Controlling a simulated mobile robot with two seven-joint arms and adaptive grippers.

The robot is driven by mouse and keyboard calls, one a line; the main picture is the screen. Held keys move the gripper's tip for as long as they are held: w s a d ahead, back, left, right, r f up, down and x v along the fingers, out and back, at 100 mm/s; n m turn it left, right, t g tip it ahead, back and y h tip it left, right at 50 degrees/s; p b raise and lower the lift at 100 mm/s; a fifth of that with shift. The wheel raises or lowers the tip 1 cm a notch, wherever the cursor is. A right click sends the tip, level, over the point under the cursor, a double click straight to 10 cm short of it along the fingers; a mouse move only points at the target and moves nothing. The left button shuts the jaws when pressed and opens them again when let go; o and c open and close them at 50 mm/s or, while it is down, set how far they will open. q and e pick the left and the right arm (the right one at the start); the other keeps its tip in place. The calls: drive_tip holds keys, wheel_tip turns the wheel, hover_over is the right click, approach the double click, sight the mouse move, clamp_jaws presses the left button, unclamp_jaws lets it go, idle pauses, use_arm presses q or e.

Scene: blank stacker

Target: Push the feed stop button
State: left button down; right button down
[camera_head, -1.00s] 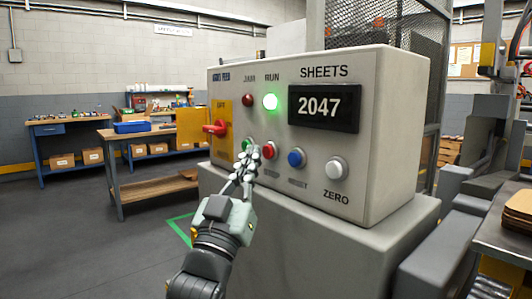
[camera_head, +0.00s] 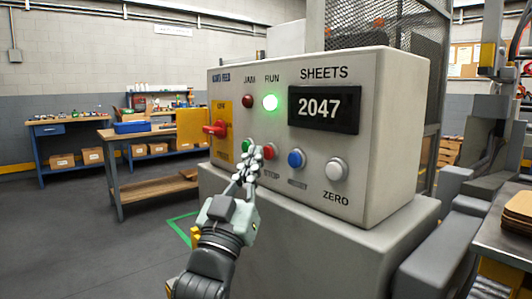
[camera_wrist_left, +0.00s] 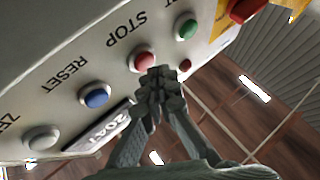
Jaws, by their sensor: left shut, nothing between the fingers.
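The control box (camera_head: 390,130) has a row of push buttons. The red stop button (camera_head: 270,152) sits between a green button (camera_head: 247,144) and a blue one (camera_head: 296,158). In the left wrist view the red button (camera_wrist_left: 144,59) shows below the word STOP. My left gripper (camera_head: 254,157) is shut and empty, its tips just left of the red button in the head view. In the wrist view the tips (camera_wrist_left: 163,76) overlap the red button's lower edge; I cannot tell whether they touch it. My right gripper is not in view.
A white ZERO button (camera_head: 336,169) is at the right. A red rotary switch (camera_head: 215,129) sits on a yellow plate. A workbench (camera_head: 150,134) stands at the left.

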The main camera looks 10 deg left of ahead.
use_arm(q)
drive_tip(key=shift+w+d, duration=0.4)
drive_tip(key=shift+w, duration=0.1)
idle(0.8)
idle(0.4)
drive_tip(key=shift+s+a+p, duration=0.3)
drive_tip(key=shift+s+a, duration=0.3)
drive_tip(key=shift+s, duration=0.15)
drive_tip(key=shift+s+a, duration=0.1)
drive_tip(key=s+a, duration=0.1)
drive_tip(key=s, duration=0.1)
drive_tip(key=s+a, duration=0.1)
drive_tip(key=a, duration=0.1)
drive_tip(key=shift+s+p, duration=0.4)
